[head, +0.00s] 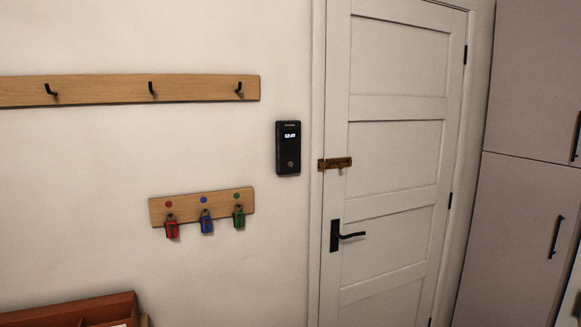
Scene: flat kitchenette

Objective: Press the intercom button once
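The intercom (288,148) is a small black upright box on the pale wall, just left of the door frame. Its lit screen (290,136) shows white digits that look like a clock time. A small round greyish button (290,164) sits low on its face. Nothing covers the intercom. My gripper is not in view.
A white panelled door (393,150) with a black handle (345,235) and a brass bolt (335,163) stands right of the intercom. A hook rail (200,87) and a key board (185,208) with red, blue and green tags hang left. A reddish-brown wooden box (90,308) is bottom left.

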